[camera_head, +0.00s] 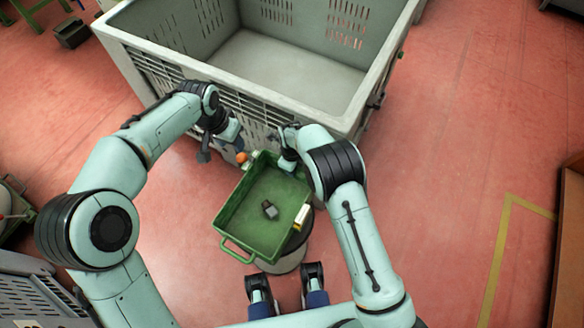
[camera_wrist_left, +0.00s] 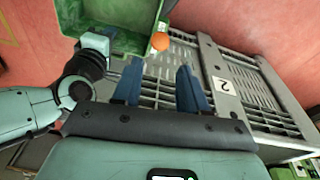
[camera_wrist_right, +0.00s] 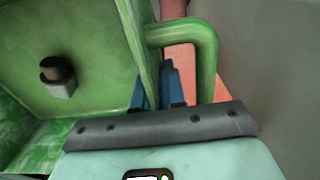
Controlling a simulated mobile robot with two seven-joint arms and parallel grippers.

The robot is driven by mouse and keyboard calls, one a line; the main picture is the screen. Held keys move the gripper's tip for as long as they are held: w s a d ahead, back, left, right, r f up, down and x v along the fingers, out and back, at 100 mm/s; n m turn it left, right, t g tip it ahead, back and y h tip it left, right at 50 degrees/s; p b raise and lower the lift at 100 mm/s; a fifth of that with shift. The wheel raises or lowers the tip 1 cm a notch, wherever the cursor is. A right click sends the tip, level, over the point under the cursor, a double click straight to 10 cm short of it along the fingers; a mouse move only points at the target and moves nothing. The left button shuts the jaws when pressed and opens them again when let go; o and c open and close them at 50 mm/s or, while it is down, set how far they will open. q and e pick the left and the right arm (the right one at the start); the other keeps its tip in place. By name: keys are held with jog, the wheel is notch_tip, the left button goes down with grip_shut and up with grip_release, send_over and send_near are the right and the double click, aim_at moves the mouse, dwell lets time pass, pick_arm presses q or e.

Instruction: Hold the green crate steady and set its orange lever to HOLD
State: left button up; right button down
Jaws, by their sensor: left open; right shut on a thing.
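The green crate (camera_head: 232,205) stands below the large grey bin in the head view, and part of it shows in the left wrist view (camera_wrist_left: 125,15). The orange lever's round knob (camera_head: 241,158) is at the crate's far left corner; it also shows in the left wrist view (camera_wrist_left: 160,41). My left gripper (camera_head: 238,143) is open and empty just beyond the knob, with the knob ahead of its fingertips (camera_wrist_left: 157,75). My right gripper (camera_head: 284,164) is shut on the crate's far end, beside its green handle (camera_wrist_right: 205,50). The fingers (camera_wrist_right: 160,85) are partly hidden. The lever's marks are unreadable.
A small dark and grey object (camera_head: 270,209) lies on the crate's floor. The crate rests on a round stand (camera_head: 292,258). The large grey bin (camera_head: 290,102) stands close behind both grippers. Red floor to the right is open.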

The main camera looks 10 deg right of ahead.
pick_arm(q)
grip_shut()
jog(key=s+a+f+n+t+h, duration=0.1)
jog(key=a+n+h, duration=0.1)
jog(key=a, duration=0.4)
jog(key=s+a+f+n+t+h, duration=0.1)
jog(key=a+f+n+t+h, duration=0.1)
jog(key=a, duration=0.4)
jog(key=shift+s+a+h, duration=0.15)
jog(key=shift+s+h, duration=0.1)
jog(key=shift+h, duration=0.55)
jog(key=shift+f, duration=0.1)
